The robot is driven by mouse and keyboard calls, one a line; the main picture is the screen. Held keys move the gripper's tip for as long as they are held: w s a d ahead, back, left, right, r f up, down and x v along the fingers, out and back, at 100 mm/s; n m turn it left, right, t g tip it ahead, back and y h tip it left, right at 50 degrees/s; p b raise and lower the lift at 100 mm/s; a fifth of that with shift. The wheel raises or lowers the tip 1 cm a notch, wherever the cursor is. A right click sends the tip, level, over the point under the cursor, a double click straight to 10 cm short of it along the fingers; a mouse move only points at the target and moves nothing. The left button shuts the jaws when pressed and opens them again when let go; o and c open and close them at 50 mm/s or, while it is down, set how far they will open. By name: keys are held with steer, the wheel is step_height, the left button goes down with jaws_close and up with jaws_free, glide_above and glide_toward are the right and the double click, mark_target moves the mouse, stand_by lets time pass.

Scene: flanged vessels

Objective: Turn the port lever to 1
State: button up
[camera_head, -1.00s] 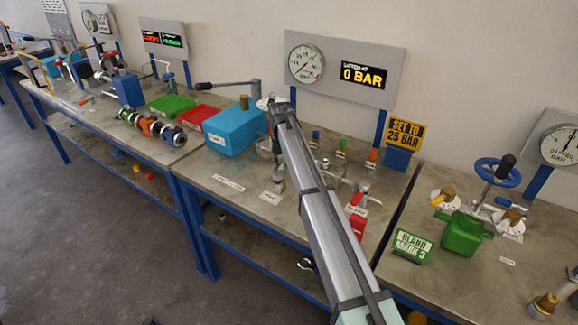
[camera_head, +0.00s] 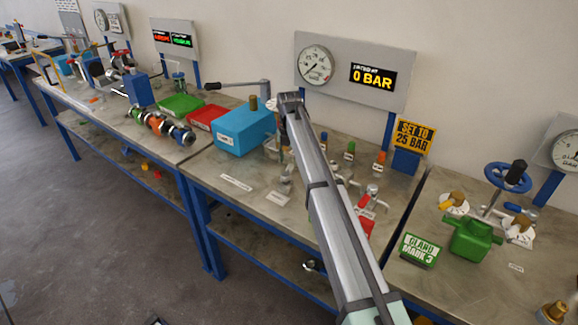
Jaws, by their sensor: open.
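My arm reaches up from the bottom of the view, over the middle bench, and hides much of what is behind it. My gripper (camera_head: 284,142) hangs below the arm's far end, a dark shape mostly hidden; it is open, and I see nothing held in it. A pale round plate (camera_head: 271,105) shows partly beside the arm's end, right of the blue box. It may belong to the port lever, but no number on it can be read. Two other white dials with brass hubs, one with a yellow lever (camera_head: 446,206), stand on the right bench.
The blue box (camera_head: 240,130) with a brass knob is left of my gripper, with a long grey handle (camera_head: 236,86) behind. A gauge panel (camera_head: 352,72) reading 0 BAR stands at the back. Small coloured valves and a red block crowd the arm's right. The bench's front left is fairly clear.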

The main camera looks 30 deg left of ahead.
mark_target(289, 167)
step_height(289, 167, up, 8)
stand_by(0.4)
